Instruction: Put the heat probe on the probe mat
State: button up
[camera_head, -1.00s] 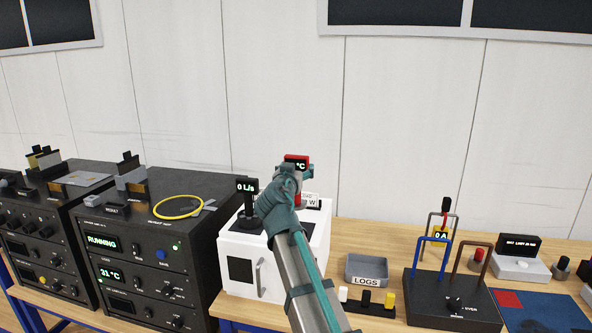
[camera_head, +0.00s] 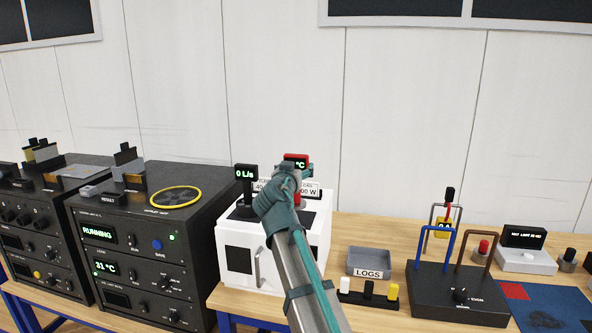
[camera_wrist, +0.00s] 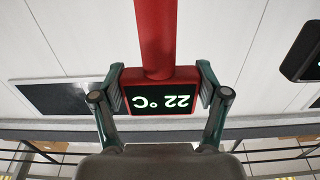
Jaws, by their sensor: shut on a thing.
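The heat probe, a red rod with a red-framed display (camera_head: 297,161), is held in my gripper (camera_head: 288,170) above the white box on the bench. In the wrist view the probe (camera_wrist: 156,40) shows "22 °C" upside down, with its display head between my two fingers (camera_wrist: 160,98). The gripper is shut on that head. My arm hides part of the probe in the head view. A blue mat (camera_head: 560,318) with a red square (camera_head: 514,291) lies at the far right, cut by the picture edge. I cannot tell which part is the probe mat.
The white box (camera_head: 240,258) bears a black "0 L/s" meter (camera_head: 246,172) beside my gripper. A grey LOGS tray (camera_head: 370,262) and a black stand with wire arches (camera_head: 455,295) lie between it and the mat. Black rack units (camera_head: 150,250) stand at left.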

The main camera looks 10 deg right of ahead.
jog(key=shift+f+b, duration=1.8)
jog(key=shift+b, duration=0.3)
jog(key=shift+f+b, duration=0.35)
jog(key=shift+b, duration=0.05)
jog(key=o, duration=1.7)
jog(key=shift+c, duration=0.2)
jog(key=v, duration=1.2)
jog(key=shift+r, duration=0.1)
